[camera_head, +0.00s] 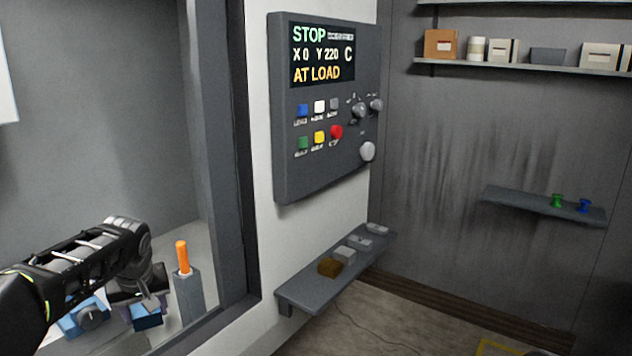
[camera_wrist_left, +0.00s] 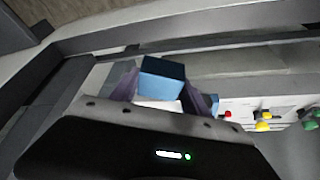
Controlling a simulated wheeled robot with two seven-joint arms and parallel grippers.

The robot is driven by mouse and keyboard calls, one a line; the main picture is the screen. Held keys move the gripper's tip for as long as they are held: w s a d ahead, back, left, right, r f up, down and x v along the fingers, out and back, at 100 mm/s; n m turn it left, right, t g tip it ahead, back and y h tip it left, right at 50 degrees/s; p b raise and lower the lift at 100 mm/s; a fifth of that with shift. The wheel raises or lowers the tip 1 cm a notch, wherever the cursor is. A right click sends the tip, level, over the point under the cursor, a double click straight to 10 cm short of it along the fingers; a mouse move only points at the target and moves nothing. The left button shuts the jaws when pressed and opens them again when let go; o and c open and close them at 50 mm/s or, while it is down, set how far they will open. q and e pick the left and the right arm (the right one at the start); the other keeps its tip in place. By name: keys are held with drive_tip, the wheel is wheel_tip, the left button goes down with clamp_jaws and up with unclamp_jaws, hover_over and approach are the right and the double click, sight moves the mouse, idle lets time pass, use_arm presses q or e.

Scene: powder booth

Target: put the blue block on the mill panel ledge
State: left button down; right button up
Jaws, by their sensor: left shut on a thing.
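The blue block (camera_wrist_left: 162,76) is between the two fingers of my left gripper (camera_wrist_left: 163,95) in the left wrist view. In the head view the left gripper (camera_head: 140,299) is shut on the block (camera_head: 148,318), low at the left inside the booth opening. The mill panel (camera_head: 316,185) hangs on the white wall, its screen reading STOP and AT LOAD. The mill panel ledge (camera_head: 300,292) is below it, to the right of the gripper and beyond the frame post. My right gripper is not in view.
A brown block (camera_head: 329,267) and several pale pieces (camera_head: 345,254) stand on the ledge; its near end is bare. A grey post with an orange cylinder (camera_head: 182,256) stands beside the gripper. A blue fixture (camera_head: 80,322) is at left. The dark frame post (camera_head: 222,150) separates gripper and ledge.

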use_arm(q)
drive_tip(key=s+d+f+m+h, duration=0.1)
drive_tip(key=s+d+f+m, duration=0.2)
drive_tip(key=d+f, duration=0.3)
drive_tip(key=s+d+f+m+h, duration=0.1)
drive_tip(key=s+d+f+m, duration=0.2)
drive_tip(key=d, duration=0.8)
wheel_tip(320, 180, down, 4)
drive_tip(key=shift+s+t, duration=0.3)
drive_tip(key=shift+s, duration=0.75)
drive_tip(key=shift+r, duration=0.1)
drive_tip(key=r, duration=0.5)
drive_tip(key=shift+w, duration=0.2)
drive_tip(key=shift+f, duration=0.1)
